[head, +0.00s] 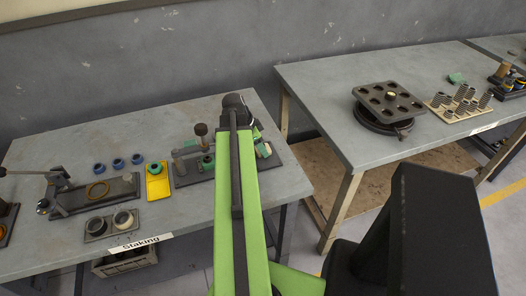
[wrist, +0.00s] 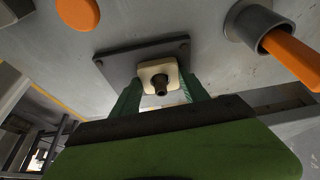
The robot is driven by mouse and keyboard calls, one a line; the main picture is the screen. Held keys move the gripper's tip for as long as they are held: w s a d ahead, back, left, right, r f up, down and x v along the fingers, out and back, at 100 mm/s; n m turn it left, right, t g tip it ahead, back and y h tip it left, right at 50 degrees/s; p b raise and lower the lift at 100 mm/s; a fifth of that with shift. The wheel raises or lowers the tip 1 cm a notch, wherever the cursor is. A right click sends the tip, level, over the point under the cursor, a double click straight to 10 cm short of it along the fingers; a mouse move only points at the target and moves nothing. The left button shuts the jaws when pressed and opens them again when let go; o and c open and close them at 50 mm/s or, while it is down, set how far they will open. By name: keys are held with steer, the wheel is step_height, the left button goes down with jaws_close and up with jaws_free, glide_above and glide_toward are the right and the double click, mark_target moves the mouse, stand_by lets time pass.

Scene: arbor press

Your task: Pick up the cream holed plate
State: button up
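The cream holed plate (wrist: 147,73) shows in the wrist view as a small rounded square. A dark post (wrist: 160,84) stands up through its hole. It sits above a dark base plate (wrist: 112,64) with small holes near its corners. My gripper (wrist: 162,84) has its two teal fingers on either side of the cream plate. The fingers look apart, with no clear contact on the plate. In the head view my green arm reaches over the left table and hides my gripper and the cream plate.
In the wrist view an orange disc (wrist: 78,13) lies upper left and a grey cup with an orange rod (wrist: 290,45) stands at right. In the head view the left table (head: 185,228) holds a press, rings and a yellow tray (head: 157,190). A right table (head: 330,85) stands apart.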

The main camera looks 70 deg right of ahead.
steer(key=c, duration=0.7)
